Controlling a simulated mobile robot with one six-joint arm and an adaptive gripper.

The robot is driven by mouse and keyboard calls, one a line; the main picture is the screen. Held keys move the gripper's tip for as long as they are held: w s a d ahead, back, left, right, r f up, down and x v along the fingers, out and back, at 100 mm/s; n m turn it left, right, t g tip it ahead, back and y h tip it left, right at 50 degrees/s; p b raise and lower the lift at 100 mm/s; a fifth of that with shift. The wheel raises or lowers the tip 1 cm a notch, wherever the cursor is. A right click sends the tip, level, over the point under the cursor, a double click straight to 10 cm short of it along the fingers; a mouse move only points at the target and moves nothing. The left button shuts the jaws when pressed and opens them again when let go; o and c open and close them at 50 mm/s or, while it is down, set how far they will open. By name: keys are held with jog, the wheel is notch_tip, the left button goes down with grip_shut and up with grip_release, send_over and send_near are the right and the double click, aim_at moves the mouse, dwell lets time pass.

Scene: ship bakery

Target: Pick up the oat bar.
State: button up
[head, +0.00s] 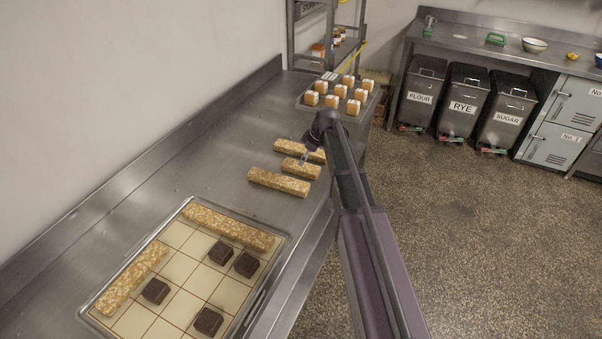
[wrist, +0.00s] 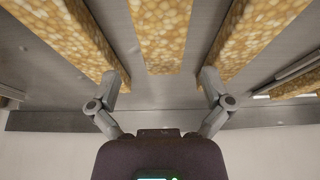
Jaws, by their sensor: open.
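Three golden, grainy oat bars lie side by side on the steel counter by my gripper (head: 306,157): a far bar (head: 290,147), a shorter middle bar (head: 303,169) and a near bar (head: 279,182). In the wrist view my gripper (wrist: 162,78) is open and empty. The end of the middle bar (wrist: 160,35) lies ahead, between the lines of its two fingers. The other bars lie on the left (wrist: 62,35) and right (wrist: 262,28), close to the fingertips; I cannot tell if they touch. My arm partly hides the far bar.
A gridded tray (head: 165,262) at the front holds two long oat bars (head: 228,227) and several dark brown cubes (head: 220,253). A wall runs along the counter's left; flour, rye and sugar bins (head: 462,100) stand across the floor.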

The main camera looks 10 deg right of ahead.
aim_at(301, 168)
jog(key=shift+a+f, duration=0.15)
jog(key=shift+f, duration=0.1)
dwell(0.3)
jog(key=shift+b+x, duration=2.4)
jog(key=shift+x, duration=0.1)
jog(key=c, duration=1.1)
